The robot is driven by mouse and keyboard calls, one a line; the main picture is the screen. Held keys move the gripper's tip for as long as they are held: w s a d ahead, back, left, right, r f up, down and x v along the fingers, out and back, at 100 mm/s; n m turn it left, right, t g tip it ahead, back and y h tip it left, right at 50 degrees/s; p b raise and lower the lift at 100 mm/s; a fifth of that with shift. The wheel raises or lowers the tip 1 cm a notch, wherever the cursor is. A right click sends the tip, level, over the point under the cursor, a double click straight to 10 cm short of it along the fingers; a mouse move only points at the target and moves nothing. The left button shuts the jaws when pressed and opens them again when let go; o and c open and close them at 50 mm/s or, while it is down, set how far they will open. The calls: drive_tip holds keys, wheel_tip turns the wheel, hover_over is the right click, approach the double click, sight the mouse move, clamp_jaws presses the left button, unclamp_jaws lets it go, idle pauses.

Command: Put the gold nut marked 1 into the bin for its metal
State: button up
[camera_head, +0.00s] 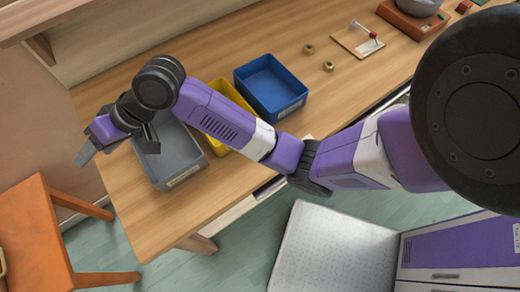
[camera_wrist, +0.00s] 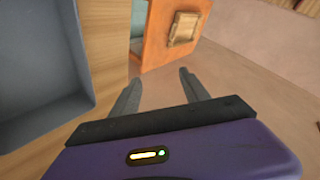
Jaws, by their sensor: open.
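Two small gold-coloured nuts lie on the wooden table in the head view, one farther back (camera_head: 309,48) and one nearer (camera_head: 328,66). Their markings are too small to read, so I cannot tell which is marked 1. Three open bins stand in a row: grey (camera_head: 183,180), yellow (camera_head: 222,150) and blue (camera_head: 287,110). Their front labels are not legible. My gripper (camera_head: 114,148) is open over the table's left end, beside the grey bin and far from the nuts. In the wrist view its fingers (camera_wrist: 160,88) are apart with nothing between them.
Table around the nuts is clear.

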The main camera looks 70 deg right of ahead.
drive_tip(key=s+a+f+m+t, duration=0.1)
drive_tip(key=s+a+m+t, duration=0.25)
drive_tip(key=s+a, duration=0.2)
drive_tip(key=s+d+f+t+h, duration=0.1)
drive_tip(key=s+f+h, duration=0.1)
drive_tip(key=s, duration=0.5)
drive_tip(key=s+d+f+t+h, duration=0.1)
drive_tip(key=s+f+h, duration=0.2)
drive_tip(key=s, duration=0.3)
drive_tip(key=s+d+r+n, duration=0.2)
drive_tip(key=s+d, duration=0.1)
drive_tip(key=s, duration=0.3)
drive_tip(key=s+d+r+n+h, duration=0.1)
drive_tip(key=s+d+r+n, duration=0.1)
drive_tip(key=s, duration=0.5)
drive_tip(key=s+d+r+n, duration=0.2)
drive_tip(key=s+d, duration=0.2)
drive_tip(key=s, duration=0.3)
drive_tip(key=shift+d+t, duration=0.25)
drive_tip(key=shift+t, duration=0.2)
drive_tip(key=shift+r+n, duration=0.1)
drive_tip(key=shift+n, duration=0.15)
